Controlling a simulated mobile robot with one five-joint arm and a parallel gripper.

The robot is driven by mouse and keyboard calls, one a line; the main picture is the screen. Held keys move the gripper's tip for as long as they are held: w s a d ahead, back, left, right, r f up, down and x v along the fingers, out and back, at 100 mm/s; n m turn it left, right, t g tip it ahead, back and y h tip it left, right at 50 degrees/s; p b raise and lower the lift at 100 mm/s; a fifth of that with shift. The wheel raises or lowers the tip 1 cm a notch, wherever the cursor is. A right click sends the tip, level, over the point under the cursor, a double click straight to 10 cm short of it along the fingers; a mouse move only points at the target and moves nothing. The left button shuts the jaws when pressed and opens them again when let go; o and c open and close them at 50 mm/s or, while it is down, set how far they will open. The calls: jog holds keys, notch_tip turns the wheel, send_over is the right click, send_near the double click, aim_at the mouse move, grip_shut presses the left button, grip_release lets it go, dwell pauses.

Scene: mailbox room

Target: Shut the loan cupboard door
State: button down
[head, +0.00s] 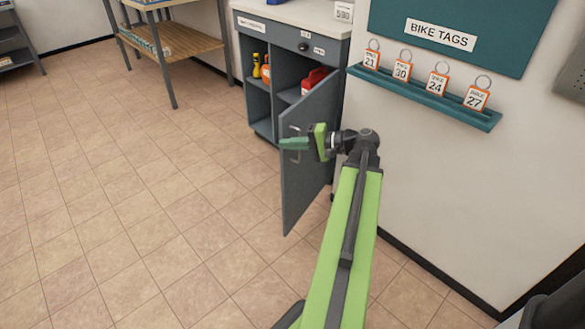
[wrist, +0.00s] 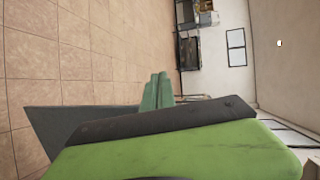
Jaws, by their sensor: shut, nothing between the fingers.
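The grey loan cupboard (head: 263,128) stands against the wall, its front open. Its grey door (head: 305,195) is hinged on the right and swung well out into the room. A pale handle (head: 295,156) shows near the door's free edge, partly behind my fingers. My gripper (head: 284,143) is shut and empty, in front of the upper part of the door face in the head view. I cannot tell whether it touches the door. In the wrist view the green fingers (wrist: 158,90) are together, and a grey panel (wrist: 60,122), likely the door, lies at lower left.
Yellow and orange bottles (head: 261,68) and a red item (head: 315,79) sit inside the cupboard. A wooden-shelved table (head: 175,45) stands at left. A teal ledge with bike tags (head: 425,95) is on the right wall. The tiled floor (head: 130,190) at left is clear.

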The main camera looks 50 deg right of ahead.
jog(key=s+d+f+m+t+h+b, duration=0.35)
jog(key=s+d+b, duration=0.25)
jog(key=s+d, duration=0.35)
send_near(285, 132)
jog(key=shift+n+y, duration=0.35)
jog(key=w, duration=0.7)
jog(key=shift+a+f+p, duration=0.2)
jog(key=shift+a+p, duration=0.1)
jog(key=shift+p, duration=0.1)
